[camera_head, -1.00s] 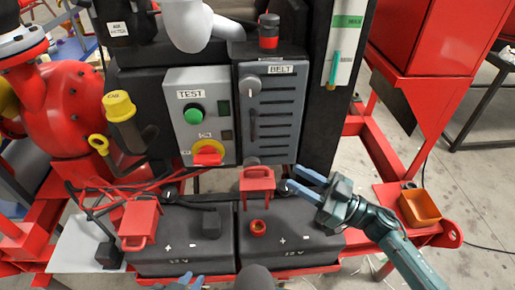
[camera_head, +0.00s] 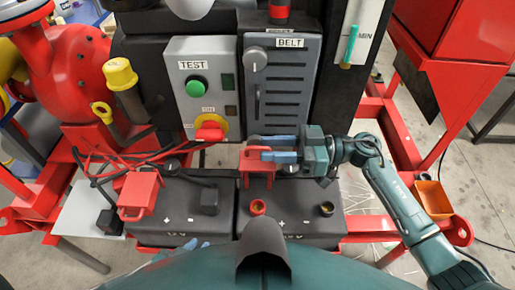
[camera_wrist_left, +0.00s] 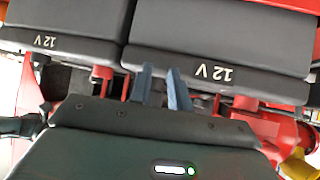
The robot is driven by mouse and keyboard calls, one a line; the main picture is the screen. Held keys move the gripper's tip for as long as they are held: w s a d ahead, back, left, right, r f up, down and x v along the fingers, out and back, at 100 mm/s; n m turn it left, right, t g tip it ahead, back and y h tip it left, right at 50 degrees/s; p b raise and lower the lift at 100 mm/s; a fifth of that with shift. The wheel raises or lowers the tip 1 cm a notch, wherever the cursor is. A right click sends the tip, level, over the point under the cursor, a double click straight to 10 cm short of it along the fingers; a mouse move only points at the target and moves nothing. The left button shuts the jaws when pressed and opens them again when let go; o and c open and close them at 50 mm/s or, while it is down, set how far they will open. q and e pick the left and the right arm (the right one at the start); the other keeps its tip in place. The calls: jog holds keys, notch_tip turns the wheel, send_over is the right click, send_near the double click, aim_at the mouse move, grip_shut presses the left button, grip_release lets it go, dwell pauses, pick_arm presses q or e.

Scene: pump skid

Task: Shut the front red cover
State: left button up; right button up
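A red cover (camera_head: 257,174) stands raised at the back of the right-hand battery (camera_head: 300,226), behind a bare red terminal (camera_head: 258,207). A second red cover (camera_head: 139,194) sits tilted on the left-hand battery (camera_head: 175,232). My right gripper (camera_head: 256,149) is open. Its blue fingers point left, one at the raised cover's upper part and one above and behind it; contact cannot be told. My left gripper (camera_head: 192,243) shows only its fingertips low in the head view. In the left wrist view it (camera_wrist_left: 161,72) is open and empty, in front of the batteries' 12 V faces.
The grey panel with the TEST button (camera_head: 195,86) and the BELT panel (camera_head: 280,98) rise close behind the batteries. Red cables (camera_head: 120,160) run at the left. An orange bin (camera_head: 433,198) stands at the right. A dark terminal (camera_head: 326,208) is on the right-hand battery.

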aim_at(258, 148)
jog(key=shift+a+b, duration=0.35)
jog(key=shift+a, duration=1.4)
jog(key=shift+c, duration=0.5)
grip_shut()
